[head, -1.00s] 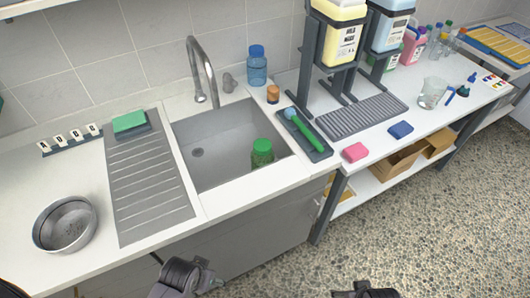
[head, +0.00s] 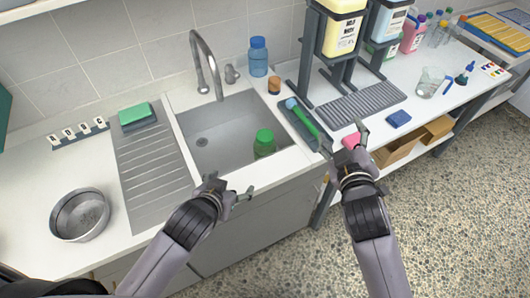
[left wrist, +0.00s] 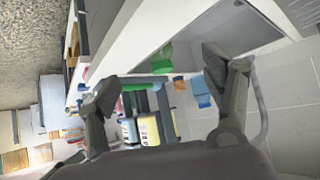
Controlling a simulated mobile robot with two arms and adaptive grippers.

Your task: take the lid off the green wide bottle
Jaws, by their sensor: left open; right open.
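The green wide bottle (head: 264,149) stands in the sink at its right side, with its green lid (head: 265,135) on top. It also shows in the left wrist view (left wrist: 162,62), partly beyond the sink's edge. My left gripper (head: 231,190) is open and empty, over the counter's front edge, to the left of and nearer than the bottle. Neither gripper touches the bottle.
The steel sink (head: 205,150) has a tall faucet (head: 207,65) behind it. A blue bottle (head: 258,58) and a small orange-capped jar (head: 274,85) stand at its back right. A tray with a green brush (head: 302,118) lies right of the sink. A metal bowl (head: 80,214) sits at left.

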